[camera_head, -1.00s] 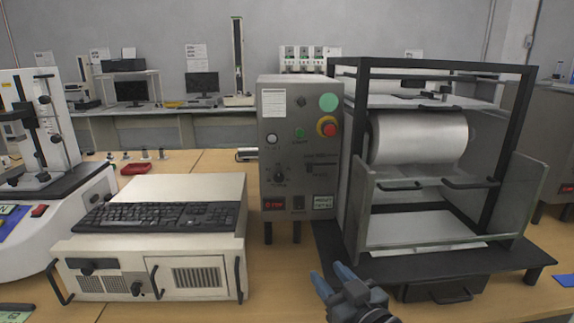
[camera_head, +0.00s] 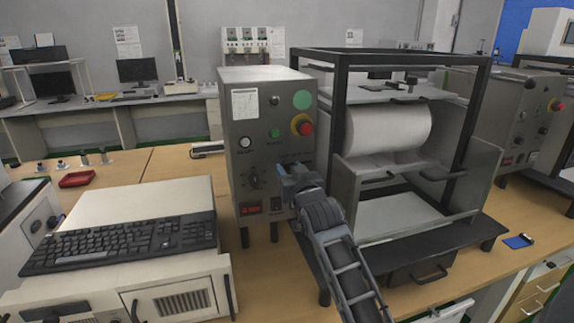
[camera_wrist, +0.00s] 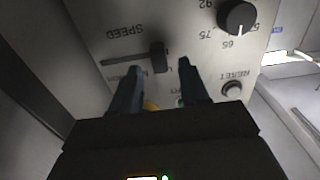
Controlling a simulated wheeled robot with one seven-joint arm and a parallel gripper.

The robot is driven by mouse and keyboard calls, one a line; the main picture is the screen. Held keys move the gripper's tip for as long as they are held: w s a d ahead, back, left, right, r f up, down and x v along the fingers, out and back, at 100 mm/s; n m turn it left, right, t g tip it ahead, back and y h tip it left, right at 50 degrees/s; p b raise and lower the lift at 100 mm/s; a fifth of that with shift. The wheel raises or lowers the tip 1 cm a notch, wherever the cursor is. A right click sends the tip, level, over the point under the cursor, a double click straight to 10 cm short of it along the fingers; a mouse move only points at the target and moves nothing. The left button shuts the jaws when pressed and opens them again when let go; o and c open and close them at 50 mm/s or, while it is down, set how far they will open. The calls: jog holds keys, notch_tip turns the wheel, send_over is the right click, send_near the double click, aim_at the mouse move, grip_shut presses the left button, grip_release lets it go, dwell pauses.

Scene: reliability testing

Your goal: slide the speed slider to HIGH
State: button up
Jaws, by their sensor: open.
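The speed slider's dark knob (camera_wrist: 158,57) shows in the wrist view, which sees the panel upside down. It sits towards the right end of a straight slot (camera_wrist: 120,60), beside the inverted word SPEED. My gripper (camera_wrist: 160,70) is open, one dark finger on either side of the knob in the picture; whether it touches the knob I cannot tell. In the head view my gripper (camera_head: 290,174) is at the right part of the grey control panel (camera_head: 238,133) and hides the slider there. The end labels are too blocked to read.
A round dial (camera_wrist: 238,17) and a push button (camera_wrist: 232,89) are near the slider. A red emergency stop (camera_head: 302,125) is higher on the panel. The black-framed roller machine (camera_head: 395,130) stands close on the right; a keyboard (camera_head: 120,240) lies at left.

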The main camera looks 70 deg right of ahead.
jog(key=shift+x, duration=1)
grip_shut()
